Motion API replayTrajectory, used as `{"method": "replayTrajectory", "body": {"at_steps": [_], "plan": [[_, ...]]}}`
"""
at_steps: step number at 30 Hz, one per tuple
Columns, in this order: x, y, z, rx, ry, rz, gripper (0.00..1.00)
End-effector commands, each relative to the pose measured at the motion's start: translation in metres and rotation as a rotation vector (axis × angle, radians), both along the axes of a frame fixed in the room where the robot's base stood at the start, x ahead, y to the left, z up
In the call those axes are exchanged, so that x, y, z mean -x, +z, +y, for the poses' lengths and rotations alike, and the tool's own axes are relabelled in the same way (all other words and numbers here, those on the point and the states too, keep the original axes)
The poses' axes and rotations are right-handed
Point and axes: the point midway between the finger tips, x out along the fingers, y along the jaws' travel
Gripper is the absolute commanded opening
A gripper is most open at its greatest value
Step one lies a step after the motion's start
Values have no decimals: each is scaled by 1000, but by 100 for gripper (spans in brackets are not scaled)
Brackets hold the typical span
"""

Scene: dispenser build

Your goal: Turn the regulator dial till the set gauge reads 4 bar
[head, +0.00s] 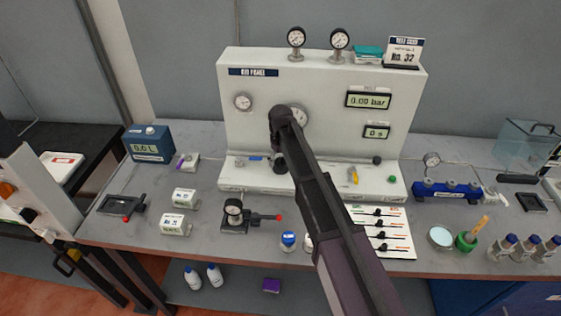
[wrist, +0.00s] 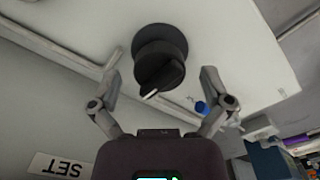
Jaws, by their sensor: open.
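The black regulator dial (wrist: 160,62) shows in the wrist view with a white pointer mark on its lower edge. My gripper (wrist: 160,78) is open, with one finger on each side of the dial and visible gaps between. In the head view my gripper (head: 277,140) is at the gas panel (head: 325,80), and my arm hides much of the dial area. A round gauge (head: 299,115) is partly covered by my arm. Another round gauge (head: 243,101) is clear, but its reading is too small to tell. A SET label (wrist: 62,167) lies at lower left in the wrist view.
A display (head: 368,100) on the panel reads 0.00 bar, with a smaller display (head: 377,132) below it. Two gauges (head: 296,38) (head: 340,40) stand on top. A gauge fixture (head: 235,214) with a red-tipped handle stands on the bench in front.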

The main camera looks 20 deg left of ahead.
Motion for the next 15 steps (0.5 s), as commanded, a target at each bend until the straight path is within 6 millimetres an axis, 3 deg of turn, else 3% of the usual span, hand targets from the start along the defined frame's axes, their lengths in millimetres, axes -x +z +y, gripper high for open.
{"method": "replayTrajectory", "body": {"at_steps": [4,12,15], "plan": [[0,0,0,0,0,0,95],[0,0,0,0,0,0,15],[0,0,0,-1,0,1,15]]}}
